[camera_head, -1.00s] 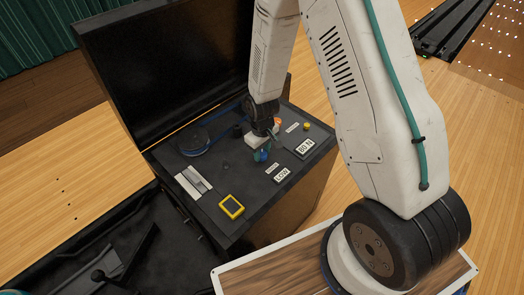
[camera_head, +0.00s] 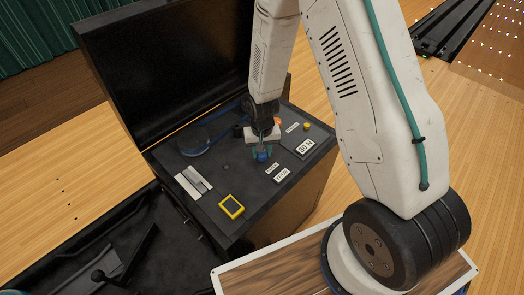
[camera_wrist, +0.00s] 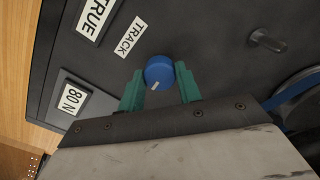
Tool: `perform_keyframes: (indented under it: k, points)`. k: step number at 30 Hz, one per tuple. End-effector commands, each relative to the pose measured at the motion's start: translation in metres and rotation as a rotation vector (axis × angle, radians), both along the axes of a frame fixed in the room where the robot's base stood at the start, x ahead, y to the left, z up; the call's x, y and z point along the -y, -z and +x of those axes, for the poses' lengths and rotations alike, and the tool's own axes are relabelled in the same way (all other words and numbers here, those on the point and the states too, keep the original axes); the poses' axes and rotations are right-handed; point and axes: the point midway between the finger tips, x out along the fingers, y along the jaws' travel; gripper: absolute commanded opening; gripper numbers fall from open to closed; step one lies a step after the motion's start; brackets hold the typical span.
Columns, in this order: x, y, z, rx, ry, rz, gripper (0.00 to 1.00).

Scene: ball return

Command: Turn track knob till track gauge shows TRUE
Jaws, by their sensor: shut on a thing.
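The blue track knob (camera_wrist: 159,72) sits between the two teal fingers of my gripper (camera_wrist: 160,86) in the wrist view. The fingers are shut on its sides, and a pale mark shows on its top. In the head view the knob (camera_head: 262,156) shows under my gripper (camera_head: 263,150), on the dark panel. The track gauge (camera_wrist: 97,16) reads TRUE in the wrist view. It stands beyond a white label (camera_wrist: 131,37) reading TRACK. In the head view the gauge (camera_head: 282,174) is small, at the panel's near right side.
Another gauge (camera_wrist: 73,99) reads 80 N. A yellow-framed device (camera_head: 231,206) and a grey strip plate (camera_head: 193,182) lie on the panel. A yellow knob (camera_head: 306,127) is at the right. The raised black lid (camera_head: 165,75) stands behind. A dark peg (camera_wrist: 267,40) sticks up nearby.

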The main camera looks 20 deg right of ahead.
Motion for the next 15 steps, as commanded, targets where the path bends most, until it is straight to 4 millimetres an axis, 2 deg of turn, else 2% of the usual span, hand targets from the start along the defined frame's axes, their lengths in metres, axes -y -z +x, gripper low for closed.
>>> perform_keyframes:
  k: [6, 15]
  points:
    - [-0.0005, -0.0001, -0.0006, -0.002, 0.101, 0.000, 0.11]
    - [-0.0005, 0.0000, -0.0007, -0.002, 0.153, 0.000, 0.11]
